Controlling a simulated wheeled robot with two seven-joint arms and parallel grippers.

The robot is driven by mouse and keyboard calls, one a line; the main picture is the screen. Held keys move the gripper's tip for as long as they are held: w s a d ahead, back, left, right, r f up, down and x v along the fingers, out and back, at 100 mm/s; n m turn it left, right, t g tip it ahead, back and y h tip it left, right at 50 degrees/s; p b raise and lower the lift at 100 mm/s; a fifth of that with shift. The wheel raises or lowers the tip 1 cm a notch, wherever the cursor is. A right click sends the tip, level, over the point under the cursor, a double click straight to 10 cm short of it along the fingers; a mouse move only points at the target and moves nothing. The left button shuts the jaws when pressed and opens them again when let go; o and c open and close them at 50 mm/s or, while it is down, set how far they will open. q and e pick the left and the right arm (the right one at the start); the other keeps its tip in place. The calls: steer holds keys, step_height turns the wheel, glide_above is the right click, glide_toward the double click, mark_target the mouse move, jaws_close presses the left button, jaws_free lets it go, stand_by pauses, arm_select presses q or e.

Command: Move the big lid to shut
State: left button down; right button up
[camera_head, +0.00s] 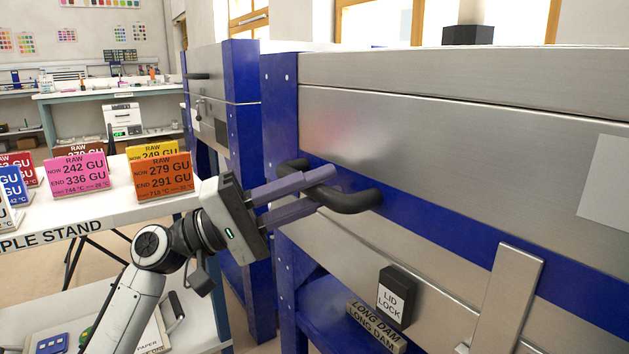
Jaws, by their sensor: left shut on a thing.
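The big lid (400,145) is the broad brushed-steel front at the right, with a blue band below it. A black bar handle (362,201) stands out from its lower left part. My left gripper (326,187) reaches in from the left, with its two purple-grey fingers shut on the handle, one above and one below the bar. The fingers hide part of the handle. The lid's long edge looks straight, but I cannot tell whether a gap is left under the lid. My right gripper is not in view.
A black lid lock box (395,294) sits on the kiln front below the band, near a steel upright (507,300). A long dam block (376,327) is below. The sample stand (95,213) with coloured cards (163,178) is at left. A second kiln (208,75) stands behind.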

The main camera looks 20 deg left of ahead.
arm_select(q)
steer(key=shift+d+f, duration=0.15)
steer(key=shift+f, duration=0.65)
steer(key=c, duration=1.8)
jaws_free()
steer(key=shift+f, duration=0.1)
steer(key=shift+c, duration=0.2)
steer(key=shift+s+a, duration=0.1)
steer(key=shift+a, duration=0.1)
steer(key=v, duration=1)
steer(key=shift+r, duration=0.3)
